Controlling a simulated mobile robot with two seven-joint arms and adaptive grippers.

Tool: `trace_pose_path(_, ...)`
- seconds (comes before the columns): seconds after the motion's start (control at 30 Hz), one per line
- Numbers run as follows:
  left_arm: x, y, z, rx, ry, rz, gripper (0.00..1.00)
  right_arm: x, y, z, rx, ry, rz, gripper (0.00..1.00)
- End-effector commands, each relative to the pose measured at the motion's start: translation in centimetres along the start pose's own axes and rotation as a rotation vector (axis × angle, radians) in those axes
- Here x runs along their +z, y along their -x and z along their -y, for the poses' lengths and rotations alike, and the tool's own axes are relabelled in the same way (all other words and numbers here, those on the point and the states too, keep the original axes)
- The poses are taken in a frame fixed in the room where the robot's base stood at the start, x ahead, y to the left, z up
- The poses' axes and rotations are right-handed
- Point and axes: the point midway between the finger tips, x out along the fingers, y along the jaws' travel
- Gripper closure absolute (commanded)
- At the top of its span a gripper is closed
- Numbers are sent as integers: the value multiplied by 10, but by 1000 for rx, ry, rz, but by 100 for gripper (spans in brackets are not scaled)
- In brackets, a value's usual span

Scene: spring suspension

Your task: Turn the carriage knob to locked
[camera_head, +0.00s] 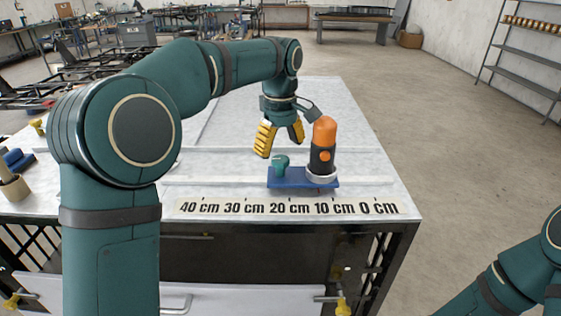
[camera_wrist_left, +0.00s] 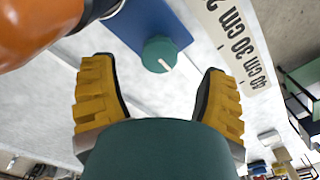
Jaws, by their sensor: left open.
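A blue carriage (camera_head: 301,182) sits on the table behind the centimetre scale, at about the 10 to 20 cm marks. A round teal knob (camera_head: 280,162) stands on its left part; in the left wrist view the knob (camera_wrist_left: 160,54) shows a white pointer line. An orange and black cylinder (camera_head: 323,143) stands upright on the carriage's right part in a pale ring. My left gripper (camera_head: 279,140) is open and empty, with yellow fingers, above and behind the knob. In the left wrist view the knob lies beyond the fingertips, between them, apart from both.
The scale strip (camera_head: 287,207) runs along the table's front edge, from 40 cm at left to 0 cm at right. The grey table top (camera_head: 345,105) is clear behind and to the right of the carriage. A wooden cup (camera_head: 14,187) stands at the far left.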

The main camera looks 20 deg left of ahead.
Motion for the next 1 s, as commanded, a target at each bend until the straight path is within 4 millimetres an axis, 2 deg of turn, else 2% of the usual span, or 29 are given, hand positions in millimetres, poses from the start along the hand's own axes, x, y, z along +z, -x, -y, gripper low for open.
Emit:
trace_pose_path(0.1,0,-19,0,-1,-1,1,25,0,-4,-2,1,0,0,14)
trace_pose_path(0.23,0,-30,0,0,-1,1,25,1,-6,-2,1,0,0,14)
trace_pose_path(0.63,0,-36,0,1,-1,0,25,1,-7,-2,1,0,0,14)
trace_pose_path(0.67,0,-36,0,1,-1,0,32,1,-7,-2,1,0,0,14)
trace_pose_path(0.7,0,-36,0,1,-1,0,46,1,-7,-2,1,1,0,14)
trace_pose_path(0.83,0,-36,0,1,-1,0,91,1,-7,-2,1,1,0,14)
trace_pose_path(0.87,0,-36,0,1,-1,0,95,1,-7,-2,1,1,0,14)
trace_pose_path(1.0,0,-36,0,1,-3,0,95,1,-6,-2,1,1,0,14)
